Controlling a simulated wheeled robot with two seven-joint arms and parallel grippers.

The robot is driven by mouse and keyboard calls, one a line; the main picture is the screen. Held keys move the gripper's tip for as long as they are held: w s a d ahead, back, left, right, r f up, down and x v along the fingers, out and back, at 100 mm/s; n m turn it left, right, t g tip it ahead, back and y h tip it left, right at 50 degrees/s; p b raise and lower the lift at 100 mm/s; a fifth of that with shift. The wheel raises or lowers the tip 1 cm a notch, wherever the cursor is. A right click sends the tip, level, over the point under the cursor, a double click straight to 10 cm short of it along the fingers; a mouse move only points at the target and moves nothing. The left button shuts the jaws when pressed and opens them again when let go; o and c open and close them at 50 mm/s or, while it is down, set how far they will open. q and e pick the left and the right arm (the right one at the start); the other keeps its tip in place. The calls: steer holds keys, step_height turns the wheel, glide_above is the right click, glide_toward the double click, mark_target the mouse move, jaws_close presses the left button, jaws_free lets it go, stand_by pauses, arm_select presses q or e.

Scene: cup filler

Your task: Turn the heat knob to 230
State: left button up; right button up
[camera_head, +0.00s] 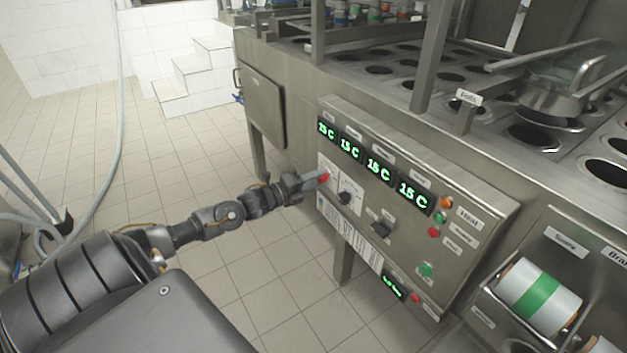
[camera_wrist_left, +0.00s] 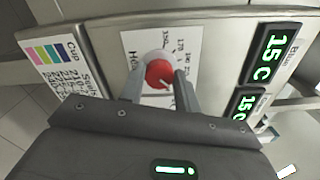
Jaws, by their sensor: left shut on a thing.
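The heat knob (camera_wrist_left: 160,73) is red with a pale surround. It sits on a white dial plate with printed numbers on the front of the steel control panel (camera_head: 452,268). In the left wrist view my left gripper (camera_wrist_left: 160,88) has one finger on each side of the knob and is shut on it. In the head view the left gripper (camera_head: 316,178) reaches the panel's left side, and the red knob (camera_head: 324,177) shows at its tip. The exact number the knob points to cannot be read. My right gripper is not in view.
Several green displays (camera_head: 414,196) reading 15 C line the panel top. A colour-striped label (camera_wrist_left: 47,52) is beside the dial. Open tiled floor (camera_head: 180,160) lies left.

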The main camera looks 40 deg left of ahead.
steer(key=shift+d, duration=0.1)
arm_select(q)
steer(key=o, duration=1)
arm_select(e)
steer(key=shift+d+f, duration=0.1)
arm_select(q)
steer(key=shift+p+v, duration=0.7)
steer(key=shift+v, duration=4.75)
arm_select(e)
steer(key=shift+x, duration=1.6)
